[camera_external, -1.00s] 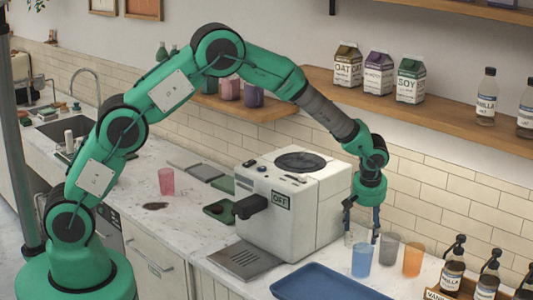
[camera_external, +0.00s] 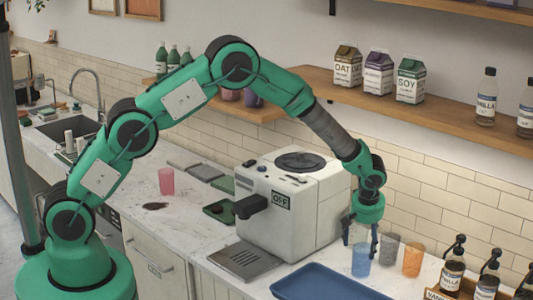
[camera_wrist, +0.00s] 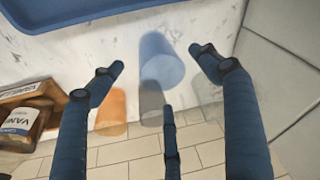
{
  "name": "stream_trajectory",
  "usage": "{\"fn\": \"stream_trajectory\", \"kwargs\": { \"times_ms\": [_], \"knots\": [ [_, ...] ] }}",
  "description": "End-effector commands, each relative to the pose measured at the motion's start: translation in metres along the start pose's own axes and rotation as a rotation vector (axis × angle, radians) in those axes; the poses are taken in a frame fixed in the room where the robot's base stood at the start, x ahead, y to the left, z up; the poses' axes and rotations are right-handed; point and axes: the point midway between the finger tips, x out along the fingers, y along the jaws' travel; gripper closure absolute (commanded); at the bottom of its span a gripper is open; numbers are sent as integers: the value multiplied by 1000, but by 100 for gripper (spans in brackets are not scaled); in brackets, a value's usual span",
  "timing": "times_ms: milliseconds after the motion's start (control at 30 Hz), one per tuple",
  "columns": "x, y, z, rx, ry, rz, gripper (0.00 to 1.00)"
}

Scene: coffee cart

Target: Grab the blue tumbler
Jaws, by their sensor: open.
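The blue tumbler (camera_external: 361,260) stands upright on the counter, right of the coffee machine; it also shows between my fingertips in the wrist view (camera_wrist: 162,62). My gripper (camera_external: 361,250) is open and points down, its fingers on either side of the tumbler's upper part in the outside view. In the wrist view my gripper (camera_wrist: 160,60) has a finger on each side of the tumbler, with gaps visible. I cannot tell how deep the tumbler is between the fingers.
A grey tumbler (camera_external: 389,249) and an orange tumbler (camera_external: 412,260) stand close on the right. The white coffee machine (camera_external: 290,210) is close on the left. A blue tray (camera_external: 325,284) lies in front. Syrup bottles (camera_external: 453,270) stand further right.

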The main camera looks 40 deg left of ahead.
Motion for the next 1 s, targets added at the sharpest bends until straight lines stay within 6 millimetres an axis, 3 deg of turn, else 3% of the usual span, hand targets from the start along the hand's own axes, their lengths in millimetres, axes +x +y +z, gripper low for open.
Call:
{"fn": "stream_trajectory", "kwargs": {
  "times_ms": [600,1000],
  "knots": [
    [47,1,-3,0,0,3,23],
    [51,1,-3,0,0,3,23]
  ]
}}
